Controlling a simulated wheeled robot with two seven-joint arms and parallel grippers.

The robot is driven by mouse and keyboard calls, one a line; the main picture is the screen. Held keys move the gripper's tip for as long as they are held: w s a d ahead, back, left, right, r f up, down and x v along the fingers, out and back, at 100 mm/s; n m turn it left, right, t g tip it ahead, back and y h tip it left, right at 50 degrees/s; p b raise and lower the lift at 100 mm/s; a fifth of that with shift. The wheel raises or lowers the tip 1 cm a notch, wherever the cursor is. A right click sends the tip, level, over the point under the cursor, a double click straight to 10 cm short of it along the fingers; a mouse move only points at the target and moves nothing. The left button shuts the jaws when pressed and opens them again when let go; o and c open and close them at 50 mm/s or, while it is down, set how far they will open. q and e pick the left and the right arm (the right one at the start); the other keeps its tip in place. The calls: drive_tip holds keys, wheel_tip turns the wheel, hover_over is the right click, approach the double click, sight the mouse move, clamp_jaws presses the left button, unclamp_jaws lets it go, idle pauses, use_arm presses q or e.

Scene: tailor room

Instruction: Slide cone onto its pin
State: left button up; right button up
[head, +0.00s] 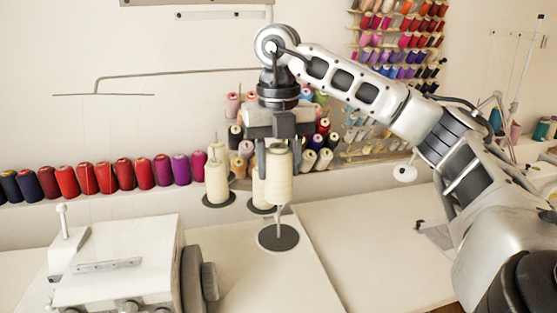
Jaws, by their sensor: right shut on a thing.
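My right gripper (278,143) points straight down and is shut on the upper part of a cream thread cone (278,180). The cone hangs upright. A dark round base (278,238) with a thin pale pin (279,222) stands on the table below. The pin's lower part shows under the cone and appears roughly in line with it; its top is hidden, so I cannot tell whether it is inside the cone. The cone's bottom is clear of the base. My left gripper is not in view.
Two more cream cones stand behind, one to the left (217,180) and one partly hidden (258,189). A white sewing machine (120,260) is at the front left. A row of coloured spools (105,177) lines the back ledge. The table at right (360,245) is mostly clear.

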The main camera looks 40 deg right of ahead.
sight(278, 177)
drive_tip(key=shift+f+b, duration=0.35)
drive_tip(key=shift+f, duration=0.2)
drive_tip(key=shift+f+b, duration=0.3)
drive_tip(key=shift+f, duration=0.15)
drive_tip(key=shift+f+b, duration=0.4)
drive_tip(key=shift+f, duration=0.15)
drive_tip(key=shift+f+b, duration=1.75)
drive_tip(key=shift+f, duration=0.75)
drive_tip(key=shift+f+b, duration=0.3)
drive_tip(key=shift+f, duration=0.1)
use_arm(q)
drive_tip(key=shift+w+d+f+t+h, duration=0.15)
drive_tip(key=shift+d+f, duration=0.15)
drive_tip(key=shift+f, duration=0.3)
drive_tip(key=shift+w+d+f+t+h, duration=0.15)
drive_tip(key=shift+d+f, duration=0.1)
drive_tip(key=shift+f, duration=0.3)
use_arm(e)
drive_tip(key=shift+f, duration=0.15)
drive_tip(key=shift+s+f, duration=0.1)
drive_tip(key=shift+f, duration=0.05)
